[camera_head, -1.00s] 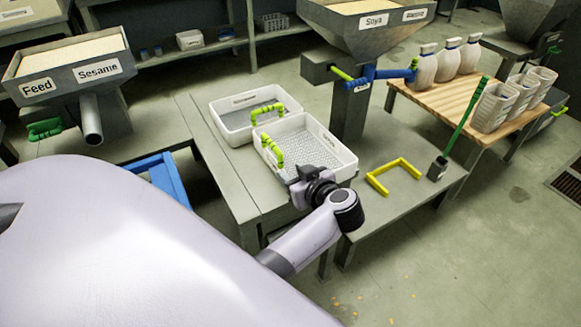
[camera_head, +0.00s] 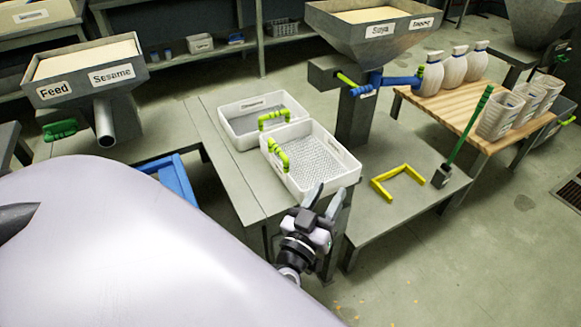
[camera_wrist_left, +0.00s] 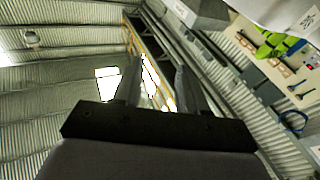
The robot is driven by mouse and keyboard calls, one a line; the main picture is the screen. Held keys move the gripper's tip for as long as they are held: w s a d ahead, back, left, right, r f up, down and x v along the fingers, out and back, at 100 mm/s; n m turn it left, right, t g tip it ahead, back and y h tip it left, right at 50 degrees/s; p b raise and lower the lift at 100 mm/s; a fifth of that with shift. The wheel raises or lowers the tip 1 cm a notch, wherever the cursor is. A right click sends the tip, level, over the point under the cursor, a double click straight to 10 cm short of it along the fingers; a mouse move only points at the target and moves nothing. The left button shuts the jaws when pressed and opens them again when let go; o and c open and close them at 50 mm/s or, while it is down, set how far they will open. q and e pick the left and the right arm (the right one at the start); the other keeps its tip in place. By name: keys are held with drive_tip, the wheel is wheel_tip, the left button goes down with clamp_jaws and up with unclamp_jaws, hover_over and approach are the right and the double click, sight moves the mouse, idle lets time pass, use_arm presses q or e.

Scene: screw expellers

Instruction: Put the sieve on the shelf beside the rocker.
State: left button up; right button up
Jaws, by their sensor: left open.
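Two white trays sit side by side on a grey table. The front tray (camera_head: 318,165) has a mesh floor and a green handle (camera_head: 279,155) on its left side. The back tray (camera_head: 240,128) has a plain grey-looking floor, a label too small to read and a green handle (camera_head: 274,119) at its right. I cannot tell by name which is the sieve or which thing is the rocker. My right gripper is out of view.
A yellow bracket (camera_head: 398,183) and a green-handled tool (camera_head: 440,175) rest on the grey surface to the right. A wooden table (camera_head: 470,108) holds bottles and white containers. A wall shelf (camera_head: 215,50) runs behind.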

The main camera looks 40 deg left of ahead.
use_arm(q)
drive_tip(key=s+d+f+m+g+h, duration=0.3)
drive_tip(key=s+f+g, duration=0.6)
drive_tip(key=s+f, duration=0.6)
drive_tip(key=m+h, duration=0.2)
drive_tip(key=m, duration=0.1)
drive_tip(key=shift+s+f+g+h, duration=0.2)
drive_tip(key=shift+f+g+h, duration=0.1)
drive_tip(key=shift+f+h, duration=0.1)
drive_tip(key=shift+d, duration=0.1)
